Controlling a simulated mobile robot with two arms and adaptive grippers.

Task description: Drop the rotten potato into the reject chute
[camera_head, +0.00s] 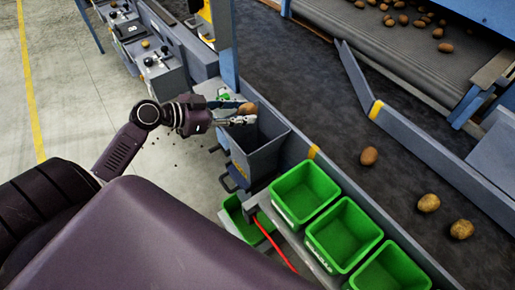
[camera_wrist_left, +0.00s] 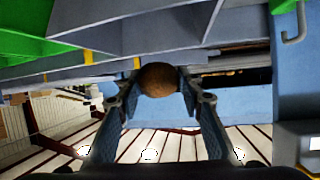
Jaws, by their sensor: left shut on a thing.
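My left gripper (camera_head: 245,114) is shut on a brown potato (camera_head: 247,108), which it holds over the open top of a grey bin-like chute (camera_head: 258,153). In the left wrist view the potato (camera_wrist_left: 158,79) sits between the two fingertips of the gripper (camera_wrist_left: 160,85). I cannot tell from its surface whether it is rotten. The chute's grey walls (camera_wrist_left: 135,40) show beyond it in that view. My right gripper does not show.
Green crates (camera_head: 305,192) stand in a row beside the chute. A dark conveyor belt (camera_head: 310,95) with a few loose potatoes (camera_head: 369,156) runs behind it. A grey control box (camera_head: 160,75) stands at the upper left. A blue post (camera_head: 228,45) rises near the gripper.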

